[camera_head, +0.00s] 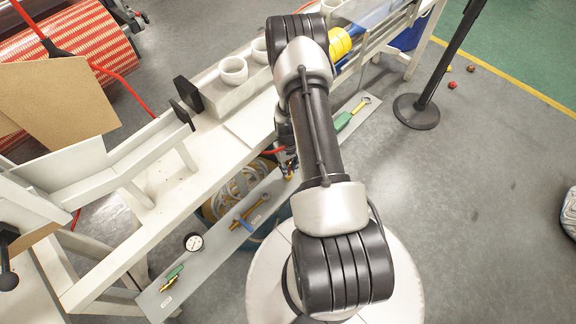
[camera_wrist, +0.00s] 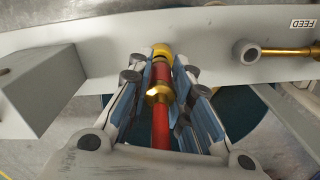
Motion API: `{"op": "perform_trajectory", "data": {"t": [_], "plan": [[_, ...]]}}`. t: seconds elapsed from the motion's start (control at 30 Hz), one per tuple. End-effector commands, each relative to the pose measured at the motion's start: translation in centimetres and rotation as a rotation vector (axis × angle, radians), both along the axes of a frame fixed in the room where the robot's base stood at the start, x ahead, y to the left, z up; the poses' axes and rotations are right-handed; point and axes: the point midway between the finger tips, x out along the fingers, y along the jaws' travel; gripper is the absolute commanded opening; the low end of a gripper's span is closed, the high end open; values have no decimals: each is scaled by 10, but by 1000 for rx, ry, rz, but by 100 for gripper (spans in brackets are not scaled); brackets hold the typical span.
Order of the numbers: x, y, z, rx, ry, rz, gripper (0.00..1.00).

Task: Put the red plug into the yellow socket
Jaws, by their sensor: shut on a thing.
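In the wrist view, my gripper (camera_wrist: 161,76) is shut on the red plug (camera_wrist: 160,73), with its blue-padded fingers on both sides. The plug has a gold collar, and a red hose (camera_wrist: 160,128) runs back from it between the fingers. The yellow socket (camera_wrist: 161,49) is straight ahead at the plug's front end, on a grey strip. The two look in line and very close or touching; I cannot tell whether the plug is inside. In the head view, my arm hides most of the gripper (camera_head: 289,165) and the plug.
The grey panel (camera_head: 207,256) carries a gauge (camera_head: 193,242), a blue-handled valve (camera_head: 244,222) and green-handled fittings (camera_head: 344,121). In the wrist view, a brass fitting (camera_wrist: 247,51) sits to the right and a grey block (camera_wrist: 42,84) to the left. A black post base (camera_head: 416,111) stands on the floor.

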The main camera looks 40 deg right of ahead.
Motion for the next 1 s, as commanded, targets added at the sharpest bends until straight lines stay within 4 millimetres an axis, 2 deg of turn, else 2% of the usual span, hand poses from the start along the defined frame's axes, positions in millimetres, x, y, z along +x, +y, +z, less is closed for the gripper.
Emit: {"op": "perform_trajectory", "data": {"t": [0.63,0.9,0.93,1.0], "plan": [[0,0,-14,0,0,0,0],[0,0,-13,0,0,0,0],[0,0,-13,0,0,0,21],[0,0,-13,0,0,0,26]]}}
